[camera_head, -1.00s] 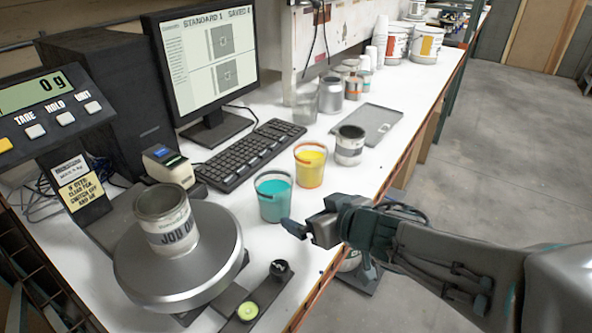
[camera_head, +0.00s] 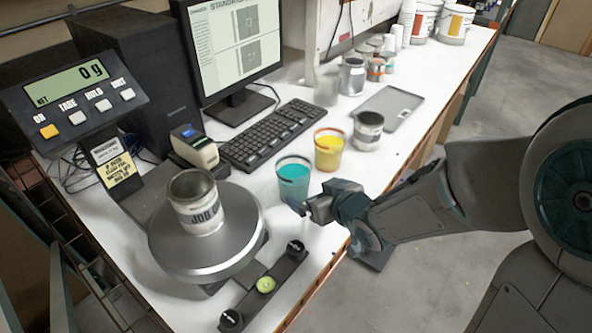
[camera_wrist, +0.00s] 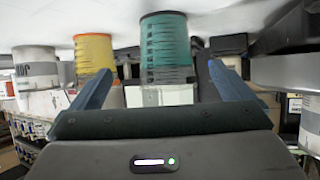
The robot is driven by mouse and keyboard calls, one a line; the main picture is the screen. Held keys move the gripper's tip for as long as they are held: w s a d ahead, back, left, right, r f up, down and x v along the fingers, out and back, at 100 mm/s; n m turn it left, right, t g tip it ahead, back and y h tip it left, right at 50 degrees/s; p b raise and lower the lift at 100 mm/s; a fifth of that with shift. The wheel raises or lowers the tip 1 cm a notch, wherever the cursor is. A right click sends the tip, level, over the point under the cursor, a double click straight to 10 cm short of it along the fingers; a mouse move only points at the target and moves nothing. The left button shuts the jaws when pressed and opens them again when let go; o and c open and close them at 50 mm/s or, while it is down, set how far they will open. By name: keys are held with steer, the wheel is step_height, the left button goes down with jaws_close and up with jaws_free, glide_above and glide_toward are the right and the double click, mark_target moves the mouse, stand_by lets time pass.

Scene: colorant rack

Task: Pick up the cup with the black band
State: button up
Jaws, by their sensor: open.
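The cup with the black band is the clear cup of teal liquid (camera_head: 293,183). It stands upright on the white bench beside the cup of yellow liquid (camera_head: 329,150), which has an orange band. My gripper (camera_head: 306,207) is open and empty, low at the near right side of the teal cup. The wrist view appears upside down. There the teal cup (camera_wrist: 165,50) shows a dark band at its base and lies ahead, between the lines of my two open fingers (camera_wrist: 160,78). The yellow cup (camera_wrist: 93,52) is left of it. Any contact cannot be made out.
A labelled can (camera_head: 197,208) stands on the round scale plate (camera_head: 180,255) at left. A keyboard (camera_head: 268,135) lies behind the cups. A grey can (camera_head: 367,133) and flat tray (camera_head: 392,105) lie beyond the yellow cup. The bench's front edge runs beneath my arm.

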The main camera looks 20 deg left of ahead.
mark_target(303, 186)
steer(key=shift+p+x, duration=0.75)
steer(key=shift+x, duration=0.65)
steer(key=x, duration=0.2)
steer(key=p+x, duration=0.1)
steer(key=x, duration=0.1)
steer(key=shift+s+a+r, duration=0.1)
steer(key=shift+s+a, duration=0.15)
steer(key=shift+a, duration=0.15)
steer(key=shift+w+a+f, duration=0.3)
steer(key=shift+w, duration=0.05)
steer(key=c, duration=1.3)
steer(key=shift+r, duration=0.3)
